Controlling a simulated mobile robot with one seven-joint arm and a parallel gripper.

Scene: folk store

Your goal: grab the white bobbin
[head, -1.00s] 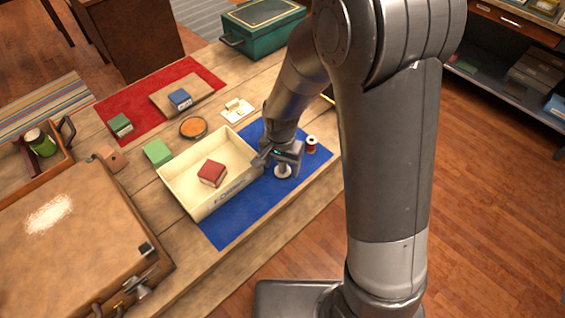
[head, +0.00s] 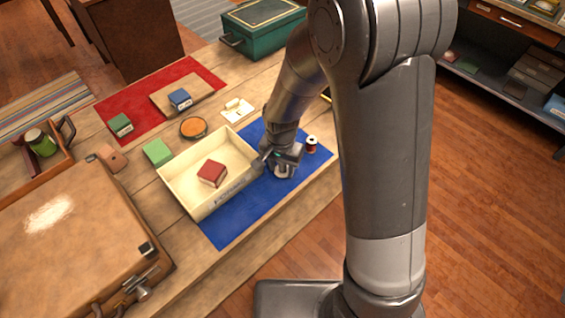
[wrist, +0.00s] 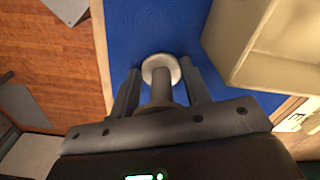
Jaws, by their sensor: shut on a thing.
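The white bobbin (head: 282,174) stands upright on the blue mat (head: 228,229), just right of the cream tray. In the wrist view its pale round flange (wrist: 160,64) shows between the fingers, with a darker grey shaft below it in the picture. My gripper (head: 283,168) is lowered over the bobbin and shut on it. In the wrist view the two dark fingers (wrist: 160,88) lie on either side of it. The gripper hides part of the bobbin in the head view.
The cream tray (head: 188,208) holds a dark red box (head: 212,173) close to the left of my gripper. A dark red spool with pale ends (head: 312,144) stands close to the right. Bare blue mat lies in front.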

